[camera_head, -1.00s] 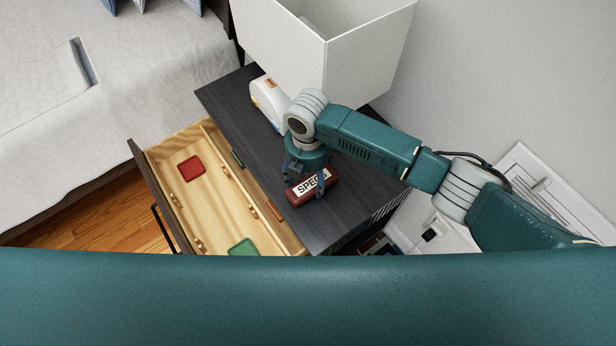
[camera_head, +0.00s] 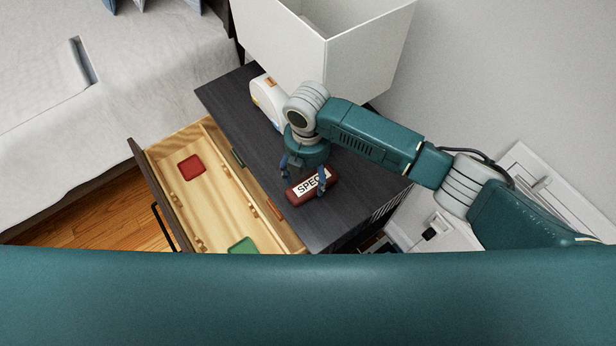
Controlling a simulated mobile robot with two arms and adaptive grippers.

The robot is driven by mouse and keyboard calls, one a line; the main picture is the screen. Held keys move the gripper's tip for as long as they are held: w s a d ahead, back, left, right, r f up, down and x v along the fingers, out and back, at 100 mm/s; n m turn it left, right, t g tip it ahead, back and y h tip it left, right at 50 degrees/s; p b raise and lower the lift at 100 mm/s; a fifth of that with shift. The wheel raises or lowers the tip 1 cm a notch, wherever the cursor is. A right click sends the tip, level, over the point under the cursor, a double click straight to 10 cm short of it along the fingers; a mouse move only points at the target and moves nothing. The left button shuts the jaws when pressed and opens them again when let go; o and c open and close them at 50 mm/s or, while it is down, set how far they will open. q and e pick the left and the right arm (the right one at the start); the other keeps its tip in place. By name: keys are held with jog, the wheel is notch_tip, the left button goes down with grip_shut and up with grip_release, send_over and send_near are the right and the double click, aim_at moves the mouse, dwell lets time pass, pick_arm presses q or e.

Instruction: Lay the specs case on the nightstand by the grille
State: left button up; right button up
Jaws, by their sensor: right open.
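The specs case (camera_head: 311,188) is dark red with a white label lettered SPECS, its end letter covered by a finger. It lies on the dark nightstand top (camera_head: 345,215), near the front edge above the open drawer. The grille (camera_head: 385,208) is a slatted part on the nightstand's right side, close to the case. My right gripper (camera_head: 304,178) is open just above and around the case, one blue finger at the case's left end and one over its right part. I cannot tell whether the fingers touch it. My left gripper is not in view.
The nightstand's drawer (camera_head: 215,190) stands open with a red item (camera_head: 190,167) and a green item (camera_head: 242,246) inside. A white rounded object (camera_head: 267,95) and a white open box (camera_head: 345,50) are at the back. The bed is at left, the wall at right.

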aim_at(308, 181)
notch_tip(308, 181, up, 5)
jog(key=shift+r, duration=0.2)
jog(key=shift+s+f, duration=0.1)
dwell(0.5)
